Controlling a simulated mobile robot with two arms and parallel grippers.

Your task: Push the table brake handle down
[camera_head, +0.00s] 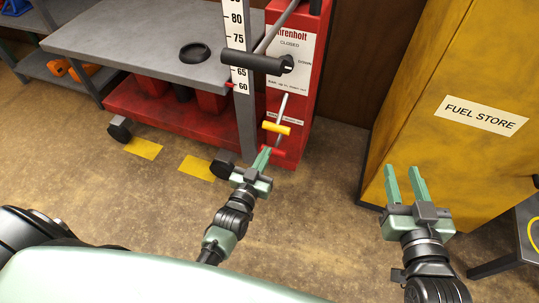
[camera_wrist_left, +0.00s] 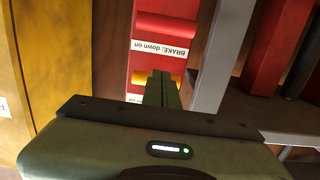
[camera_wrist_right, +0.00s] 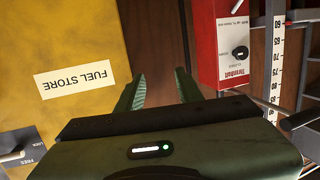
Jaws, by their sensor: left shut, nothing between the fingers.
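The red lift cabinet (camera_head: 312,75) carries a yellow bar (camera_head: 276,127) on its lower front and a red bar (camera_head: 272,151) lower down. The left wrist view shows a label reading "BRAKE: down on" (camera_wrist_left: 160,48) between the red bar (camera_wrist_left: 165,27) and the yellow bar (camera_wrist_left: 138,78). I cannot tell for sure which bar is the brake handle. My left gripper (camera_head: 263,159) is shut and empty, its tips close to the red bar in the head view; contact cannot be told. In its wrist view the fingers overlap part of the yellow bar. My right gripper (camera_head: 405,178) is open and empty, far to the right.
The grey lift table (camera_head: 130,45) with its red base (camera_head: 165,115) stands at the left, beside a scale post (camera_head: 240,50). A black grip (camera_head: 250,62) sticks out above the bars. A yellow fuel store cabinet (camera_head: 440,70) stands at the right. The floor between is clear.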

